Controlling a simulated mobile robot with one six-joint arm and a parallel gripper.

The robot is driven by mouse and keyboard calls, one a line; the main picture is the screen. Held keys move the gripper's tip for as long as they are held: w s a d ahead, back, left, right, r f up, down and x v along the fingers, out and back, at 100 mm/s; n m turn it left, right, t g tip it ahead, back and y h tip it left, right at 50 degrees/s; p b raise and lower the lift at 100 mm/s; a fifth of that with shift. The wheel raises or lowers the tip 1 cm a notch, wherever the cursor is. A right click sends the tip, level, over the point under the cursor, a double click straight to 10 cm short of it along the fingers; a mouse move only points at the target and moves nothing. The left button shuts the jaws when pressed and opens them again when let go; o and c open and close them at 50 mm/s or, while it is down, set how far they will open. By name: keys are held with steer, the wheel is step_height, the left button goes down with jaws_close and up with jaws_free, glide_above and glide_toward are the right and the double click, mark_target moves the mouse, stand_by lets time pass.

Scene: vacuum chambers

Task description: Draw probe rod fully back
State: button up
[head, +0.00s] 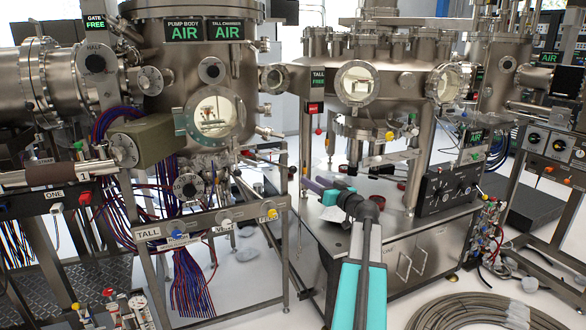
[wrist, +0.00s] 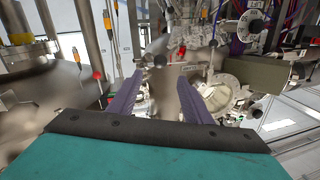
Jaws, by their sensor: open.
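A silver horizontal rod with a dark brown sleeve (head: 50,174) is at the left edge in the head view. It leads to a flange beside an olive box (head: 155,138). I cannot tell for sure that it is the probe rod; no readable label names it. My gripper (head: 312,188) is in the lower middle of the head view, well right of that rod and apart from it. In the wrist view my gripper (wrist: 160,88) has its two purple fingers spread. A blurred grey post with a dark ball top (wrist: 160,62) shows between them; contact is unclear.
A steel chamber with a round window (head: 215,115) and a bench with another chamber (head: 375,85) flank my arm. A slim post with a red knob (head: 318,130) is near my gripper. A coiled hose (head: 485,312) lies on the floor at the lower right.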

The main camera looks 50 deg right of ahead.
mark_target(296, 171)
steer(key=shift+w, duration=0.15)
steer(key=shift+w+d+p, duration=0.45)
steer(key=shift+w+p, duration=0.25)
steer(key=shift+w, duration=1.5)
steer(key=shift+w+d+p, duration=0.4)
steer(key=shift+w+p, duration=0.3)
steer(key=shift+w, duration=1.55)
steer(key=shift+w+d+p, duration=0.45)
steer(key=shift+w+p, duration=0.25)
steer(key=shift+w, duration=1.5)
steer(key=shift+c, duration=0.4)
jaws_close()
